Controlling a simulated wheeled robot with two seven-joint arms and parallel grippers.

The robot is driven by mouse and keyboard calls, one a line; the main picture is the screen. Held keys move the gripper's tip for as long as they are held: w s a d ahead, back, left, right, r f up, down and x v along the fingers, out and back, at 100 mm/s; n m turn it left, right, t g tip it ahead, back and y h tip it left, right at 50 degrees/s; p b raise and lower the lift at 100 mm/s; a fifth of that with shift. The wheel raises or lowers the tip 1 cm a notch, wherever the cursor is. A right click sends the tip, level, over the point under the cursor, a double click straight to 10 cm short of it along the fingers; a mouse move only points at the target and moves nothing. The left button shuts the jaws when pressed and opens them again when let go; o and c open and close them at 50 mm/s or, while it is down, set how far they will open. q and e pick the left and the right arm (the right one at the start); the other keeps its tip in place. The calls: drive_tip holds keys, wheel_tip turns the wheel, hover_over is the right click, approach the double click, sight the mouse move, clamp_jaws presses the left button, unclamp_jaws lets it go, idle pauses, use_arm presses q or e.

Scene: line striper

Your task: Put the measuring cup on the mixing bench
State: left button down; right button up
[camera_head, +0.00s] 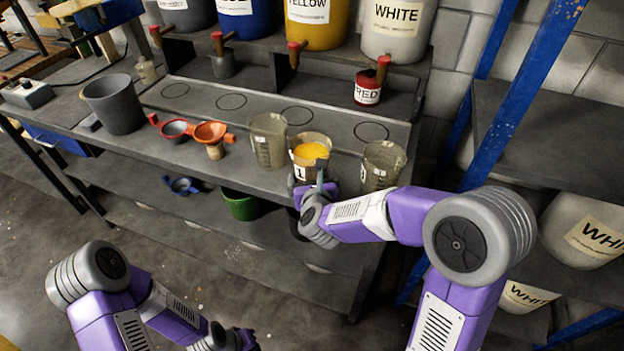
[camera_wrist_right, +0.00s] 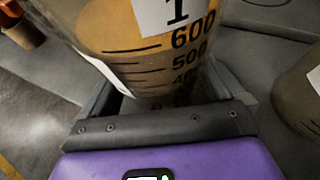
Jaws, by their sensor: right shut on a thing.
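A clear measuring cup (camera_head: 311,150) marked "1" holds yellow-orange paint and is by the front edge of the long grey bench (camera_head: 237,172). In the right wrist view the cup (camera_wrist_right: 135,55) fills the top, with its label and scale marks facing me. My right gripper (camera_head: 318,180) is shut on this cup, its fingers on either side of the lower part (camera_wrist_right: 165,105). The cup looks upright; whether its base touches the bench I cannot tell. My left gripper (camera_head: 235,342) is low at the bottom edge, away from the bench; its fingers are not clear.
Two other measuring cups flank the held one, left (camera_head: 268,142) and right (camera_head: 382,165). Orange (camera_head: 211,134) and red (camera_head: 175,130) funnels and a dark grey bucket (camera_head: 115,104) stand farther left. Paint buckets with taps (camera_head: 397,28) line the back. A blue post (camera_head: 487,135) rises at right.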

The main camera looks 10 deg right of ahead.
drive_tip(key=o, duration=1.6)
drive_tip(key=shift+o, duration=0.2)
drive_tip(key=shift+s+r, duration=0.2)
drive_tip(key=shift+r, duration=0.05)
drive_tip(key=p+v, duration=0.1)
drive_tip(key=v, duration=1)
drive_tip(key=shift+s, duration=0.3)
drive_tip(key=shift+a+p, duration=0.1)
drive_tip(key=shift+p, duration=0.2)
